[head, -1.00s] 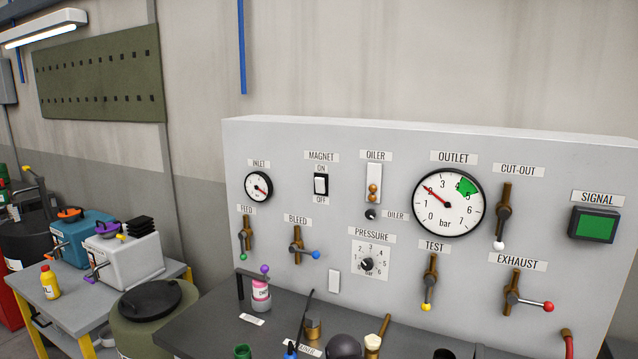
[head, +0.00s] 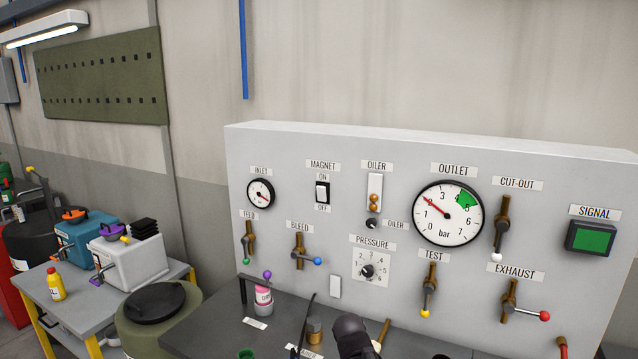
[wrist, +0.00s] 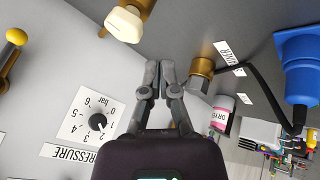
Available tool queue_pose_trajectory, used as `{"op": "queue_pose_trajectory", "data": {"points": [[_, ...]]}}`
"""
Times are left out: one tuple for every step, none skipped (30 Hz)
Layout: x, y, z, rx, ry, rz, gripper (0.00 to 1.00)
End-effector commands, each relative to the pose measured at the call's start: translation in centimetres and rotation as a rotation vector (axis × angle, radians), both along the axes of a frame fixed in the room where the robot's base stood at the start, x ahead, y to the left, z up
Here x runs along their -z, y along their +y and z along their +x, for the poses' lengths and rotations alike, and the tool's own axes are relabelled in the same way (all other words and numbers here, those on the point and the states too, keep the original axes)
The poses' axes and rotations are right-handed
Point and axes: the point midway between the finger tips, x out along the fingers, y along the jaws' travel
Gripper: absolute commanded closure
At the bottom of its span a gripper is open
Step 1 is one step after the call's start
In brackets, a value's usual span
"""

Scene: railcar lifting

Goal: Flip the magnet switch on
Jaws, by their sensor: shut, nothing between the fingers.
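The magnet switch (head: 322,193) is a small white rocker in a dark frame, on the upper left of the grey panel (head: 400,145), between ON and OFF labels. I cannot tell for sure which way it is tipped. The dark top of my gripper (head: 352,337) shows at the bottom of the head view, low in front of the panel and well below and right of the switch. In the wrist view, my gripper's fingers (wrist: 165,80) are together and empty. The switch does not show in the wrist view.
The pressure knob (wrist: 98,121) is beside my fingers in the wrist view. A brass fitting (wrist: 203,68) and a pink-labelled bottle (wrist: 222,112) stand on the bench close by. The bleed lever (head: 304,256) and feed lever (head: 248,245) stick out below the switch.

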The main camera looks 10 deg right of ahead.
Motion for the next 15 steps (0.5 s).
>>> {"op": "queue_pose_trajectory", "data": {"points": [[-2.4,-0.6,1.9,-0.038,-0.057,-0.053,1.0],[-3.4,-0.9,2.8,-0.063,-0.092,-0.085,1.0],[-4.7,-1.2,4.0,-0.096,-0.136,-0.129,1.0],[-5.8,-1.4,5.0,-0.122,-0.171,-0.163,1.0],[-6.8,-1.6,5.8,-0.148,-0.203,-0.199,1.0],[-8.3,-1.8,7.0,-0.184,-0.246,-0.245,1.0],[-9.3,-1.9,7.8,-0.211,-0.276,-0.28,1.0],[-10.4,-2.0,8.5,-0.239,-0.307,-0.316,1.0],[-11.9,-2.1,9.6,-0.276,-0.348,-0.364,1.0],[-13.0,-2.0,10.3,-0.305,-0.378,-0.399,1.0],[-14.2,-2.0,11.0,-0.334,-0.408,-0.436,1.0],[-15.6,-1.9,11.9,-0.374,-0.446,-0.486,1.0],[-16.8,-1.7,12.6,-0.404,-0.474,-0.523,1.0],[-17.9,-1.5,13.2,-0.435,-0.501,-0.56,1.0],[-19.3,-1.2,14.0,-0.477,-0.539,-0.61,1.0]]}}
